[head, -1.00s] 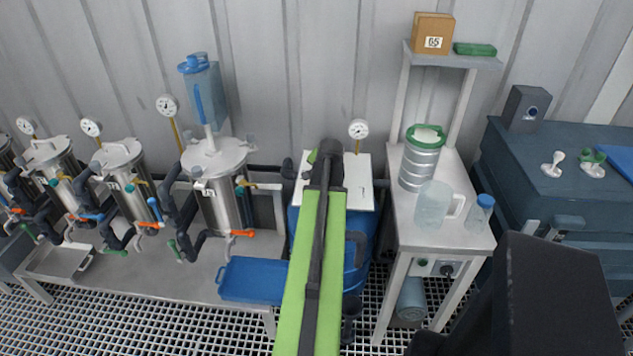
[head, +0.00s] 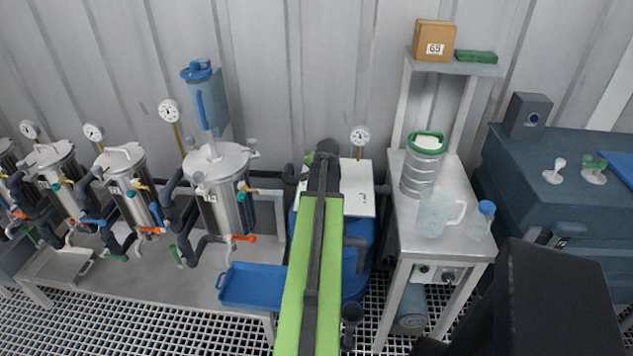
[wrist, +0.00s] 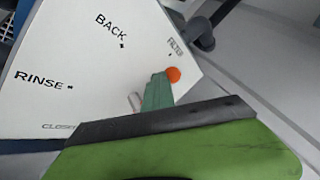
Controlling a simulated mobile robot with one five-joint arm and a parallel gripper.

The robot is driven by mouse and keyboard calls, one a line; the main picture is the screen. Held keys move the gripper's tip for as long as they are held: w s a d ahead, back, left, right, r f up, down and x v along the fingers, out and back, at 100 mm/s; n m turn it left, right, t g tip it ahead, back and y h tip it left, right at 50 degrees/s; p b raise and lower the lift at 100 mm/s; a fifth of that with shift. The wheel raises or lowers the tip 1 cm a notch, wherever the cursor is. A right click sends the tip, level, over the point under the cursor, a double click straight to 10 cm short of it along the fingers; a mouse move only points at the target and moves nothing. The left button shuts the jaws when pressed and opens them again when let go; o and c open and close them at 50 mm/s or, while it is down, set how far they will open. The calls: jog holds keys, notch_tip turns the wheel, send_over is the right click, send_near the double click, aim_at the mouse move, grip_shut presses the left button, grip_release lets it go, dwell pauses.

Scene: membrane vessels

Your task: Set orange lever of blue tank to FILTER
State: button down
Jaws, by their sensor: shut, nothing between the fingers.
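The blue tank (head: 359,262) stands right of the bench in the head view, partly behind my arm, with a white top plate (head: 357,187). In the wrist view the plate (wrist: 75,60) reads BACK, RINSE, FILTER and CLOSED, the last partly covered. The round orange lever end (wrist: 173,74) shows just below the FILTER label. The rest of the lever is mostly hidden. My gripper (wrist: 157,90) is shut and empty, its green fingertips close beside the orange end on its left. I cannot tell whether they touch. In the head view my arm hides the fingers.
A steel vessel with a blue filter housing (head: 205,97) stands left of the tank, above a blue tray (head: 252,285). On the right, a white stand holds a steel canister (head: 421,170), a clear jug (head: 437,212) and a blue-capped bottle (head: 481,220). A gauge (head: 360,135) rises behind the tank.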

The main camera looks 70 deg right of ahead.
jog(key=shift+d, duration=0.1)
jog(key=shift+a, duration=0.25)
jog(key=a+r+p, duration=0.8)
jog(key=a, duration=0.1)
jog(key=w+a+n+y, duration=0.1)
jog(key=w+a, duration=0.3)
jog(key=w, duration=0.1)
jog(key=w+a+f+n, duration=0.1)
jog(key=w+a+n, duration=0.1)
jog(key=w+a, duration=0.3)
jog(key=w+a+f+n+y, duration=0.1)
jog(key=w+a+n, duration=0.1)
jog(key=w+a, duration=0.2)
jog(key=shift+w+a+y, duration=0.3)
jog(key=shift+w+a, duration=0.1)
jog(key=shift+w, duration=0.25)
jog(key=w+a+f+n+g+y, duration=0.1)
jog(key=w+a+n, duration=0.25)
jog(key=a, duration=0.55)
jog(key=w+a+f+n+y, duration=0.1)
jog(key=w+a+n, duration=0.25)
jog(key=a, duration=0.55)
jog(key=w+a+n+g+y, duration=0.15)
jog(key=w+a, duration=0.25)
jog(key=a, duration=0.5)
jog(key=s+a+n+g, duration=0.1)
jog(key=a+n, duration=0.6)
jog(key=a, duration=1.3)
jog(key=shift+s+f, duration=0.4)
